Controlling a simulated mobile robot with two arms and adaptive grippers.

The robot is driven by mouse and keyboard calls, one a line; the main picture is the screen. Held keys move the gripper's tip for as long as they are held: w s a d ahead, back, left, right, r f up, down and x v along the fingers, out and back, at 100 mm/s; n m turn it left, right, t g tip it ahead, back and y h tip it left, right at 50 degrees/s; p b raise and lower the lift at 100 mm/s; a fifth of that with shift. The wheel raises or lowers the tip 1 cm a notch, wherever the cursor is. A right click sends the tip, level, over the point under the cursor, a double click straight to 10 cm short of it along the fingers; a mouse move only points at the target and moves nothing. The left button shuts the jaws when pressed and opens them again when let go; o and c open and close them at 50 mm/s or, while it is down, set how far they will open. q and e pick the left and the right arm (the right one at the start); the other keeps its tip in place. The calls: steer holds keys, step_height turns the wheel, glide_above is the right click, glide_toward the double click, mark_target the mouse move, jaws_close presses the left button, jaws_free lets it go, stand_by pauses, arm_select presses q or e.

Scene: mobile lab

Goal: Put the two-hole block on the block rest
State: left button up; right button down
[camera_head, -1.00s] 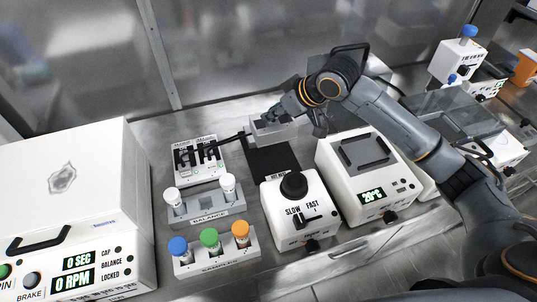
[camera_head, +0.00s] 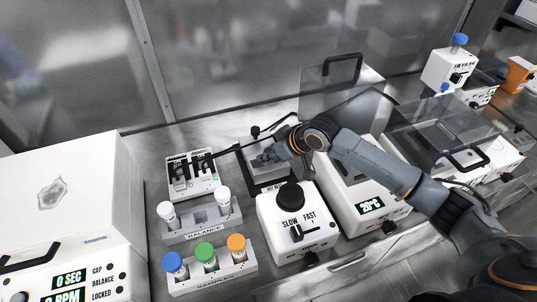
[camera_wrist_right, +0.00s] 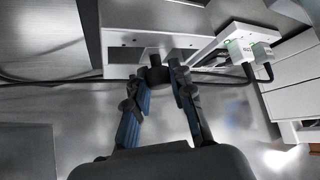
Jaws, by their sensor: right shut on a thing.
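My right gripper (camera_head: 273,153) reaches in from the right, above the bench behind the SLOW/FAST device. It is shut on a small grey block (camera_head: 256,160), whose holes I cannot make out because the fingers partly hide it. The block is over or on the dark rest pad (camera_head: 258,182); I cannot tell whether it touches. In the right wrist view the fingers (camera_wrist_right: 160,82) close around a dark piece in front of a pale grey body. My left gripper is not in view.
The SLOW/FAST device (camera_head: 292,222) stands just in front. The 20°C heater (camera_head: 365,208) is to the right, under my arm. A black cable runs behind the gripper.

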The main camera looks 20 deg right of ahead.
steer(key=shift+f, duration=0.4)
steer(key=shift+f, duration=0.1)
steer(key=c, duration=1.2)
jaws_free()
steer(key=shift+o, duration=0.2)
steer(key=shift+d, duration=0.1)
steer(key=v, duration=1.2)
steer(key=shift+b, duration=0.35)
steer(key=shift+s, duration=0.1)
